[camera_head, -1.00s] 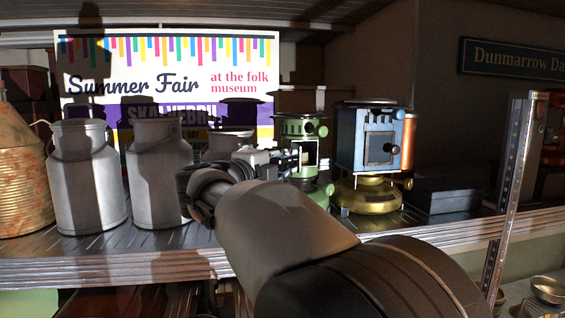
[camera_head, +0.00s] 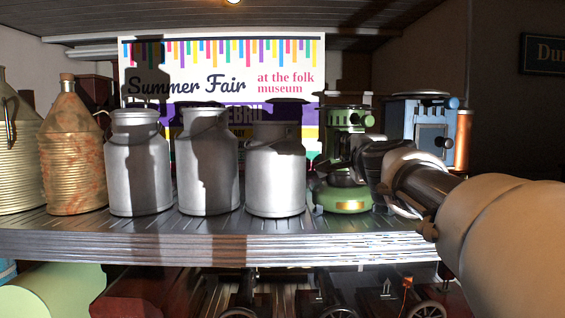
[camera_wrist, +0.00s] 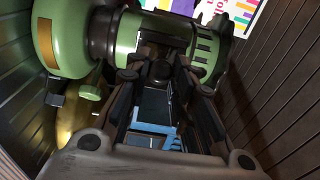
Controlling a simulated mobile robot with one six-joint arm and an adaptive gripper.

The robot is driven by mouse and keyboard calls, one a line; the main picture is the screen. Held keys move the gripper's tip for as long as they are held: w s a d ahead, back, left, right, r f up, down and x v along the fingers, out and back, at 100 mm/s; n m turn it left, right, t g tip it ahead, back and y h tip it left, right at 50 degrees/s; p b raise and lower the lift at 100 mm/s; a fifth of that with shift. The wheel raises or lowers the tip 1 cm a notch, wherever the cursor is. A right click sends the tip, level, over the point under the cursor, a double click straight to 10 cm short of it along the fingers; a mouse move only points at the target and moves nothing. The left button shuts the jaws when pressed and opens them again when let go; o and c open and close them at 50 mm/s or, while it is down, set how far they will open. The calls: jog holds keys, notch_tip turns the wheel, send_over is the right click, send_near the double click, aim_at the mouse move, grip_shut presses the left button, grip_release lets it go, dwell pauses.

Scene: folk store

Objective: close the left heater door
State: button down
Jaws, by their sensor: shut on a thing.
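The left heater is the green one (camera_head: 345,198), upright on the shelf. It also shows, turned sideways, at the upper left of the wrist view (camera_wrist: 65,38). My gripper (camera_head: 352,166) is at its front right side in the head view and covers part of its middle. In the wrist view my gripper (camera_wrist: 163,72) is closed around a dark piece at the heater's dark middle section, apparently the door's knob. The fingers hide most of the door, and I cannot tell its exact angle.
A blue heater (camera_head: 418,122) stands close on the right, partly behind my arm. Grey milk cans (camera_head: 275,175) stand left of the green heater, with a rusty can (camera_head: 72,160) farther left. A Summer Fair poster (camera_head: 220,60) is behind. The shelf's front edge (camera_head: 220,248) runs below.

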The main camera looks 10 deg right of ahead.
jog(key=w+d+n+g+y+p, duration=0.2)
jog(key=d+n+y+p, duration=0.4)
jog(key=y, duration=0.8)
jog(key=w+n, duration=0.1)
jog(key=n, duration=0.2)
jog(key=shift+d+r+n, duration=0.15)
jog(key=shift+d+n, duration=0.1)
jog(key=shift+n, duration=0.05)
jog(key=shift+g+y, duration=0.3)
jog(key=shift+y, duration=0.2)
jog(key=c, duration=1.4)
grip_release()
jog(key=shift+w+a, duration=0.1)
jog(key=shift+o, duration=0.2)
